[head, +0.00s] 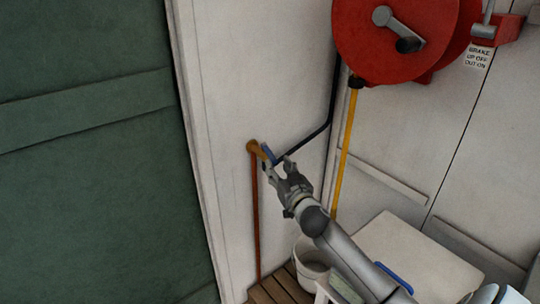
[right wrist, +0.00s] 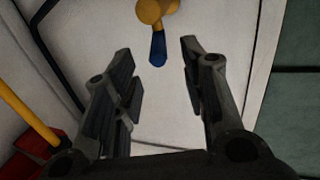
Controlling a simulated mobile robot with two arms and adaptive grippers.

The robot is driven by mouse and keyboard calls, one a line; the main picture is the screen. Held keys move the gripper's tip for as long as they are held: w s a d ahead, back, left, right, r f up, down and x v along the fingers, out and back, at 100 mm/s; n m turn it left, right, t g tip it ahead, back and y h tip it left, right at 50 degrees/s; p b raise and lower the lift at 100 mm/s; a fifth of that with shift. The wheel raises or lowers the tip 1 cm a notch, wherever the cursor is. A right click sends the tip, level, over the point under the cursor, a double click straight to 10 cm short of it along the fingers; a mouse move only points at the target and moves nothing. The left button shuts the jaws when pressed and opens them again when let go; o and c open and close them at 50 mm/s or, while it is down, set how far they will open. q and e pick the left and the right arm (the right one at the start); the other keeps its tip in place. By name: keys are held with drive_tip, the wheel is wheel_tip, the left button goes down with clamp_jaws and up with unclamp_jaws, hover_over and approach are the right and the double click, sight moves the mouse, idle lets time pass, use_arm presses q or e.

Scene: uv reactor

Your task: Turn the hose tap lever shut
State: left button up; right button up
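The hose tap is a brass fitting (head: 255,147) on the white wall in the head view, with a blue lever (head: 268,153) beside my right gripper. In the right wrist view the brass tap body (right wrist: 155,12) is at the top and the blue lever (right wrist: 158,50) hangs down from it. My right gripper (head: 279,163) is open; in the right wrist view its two fingers (right wrist: 160,65) stand apart with the lever's end near the gap between their tips. I see no contact between fingers and lever. My left gripper is not in view.
A red hose reel (head: 385,60) hangs at the upper right, with a yellow hose (head: 347,145) below it. A dark pipe (head: 322,127) runs along the wall to the tap. A white bucket (head: 308,262) stands below, beside a pale box (head: 410,250). A green panel (head: 90,190) is at left.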

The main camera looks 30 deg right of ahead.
sight(272, 154)
drive_tip(key=shift+p+x, duration=0.4)
drive_tip(key=shift+x, duration=3.1)
drive_tip(key=shift+f, duration=0.1)
clamp_jaws()
